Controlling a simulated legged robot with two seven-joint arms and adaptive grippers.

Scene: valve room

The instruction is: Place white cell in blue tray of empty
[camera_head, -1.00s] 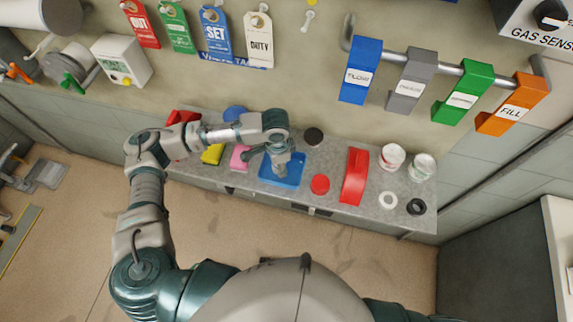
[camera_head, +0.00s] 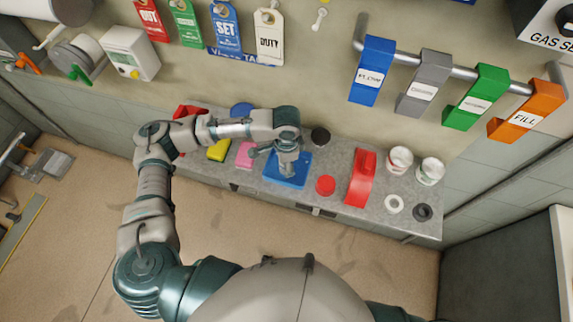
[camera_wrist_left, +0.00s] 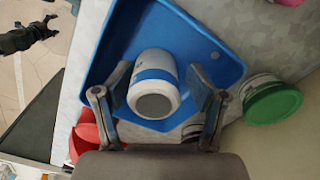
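The white cell (camera_wrist_left: 153,82), a white cylinder with a blue band and a grey end, is in the blue tray (camera_wrist_left: 205,45) in the left wrist view. It lies between the two fingers of my left gripper (camera_wrist_left: 160,98). The fingers are apart, with a visible gap on the right side of the cell. In the head view my left gripper (camera_head: 287,168) is over the blue tray (camera_head: 297,181) and hides the cell. My right gripper does not show in the head view.
Pink (camera_head: 246,155) and yellow (camera_head: 219,149) pieces lie left. A green-lidded container (camera_wrist_left: 272,103) stands beside the tray. Labelled handles (camera_head: 372,70) hang above.

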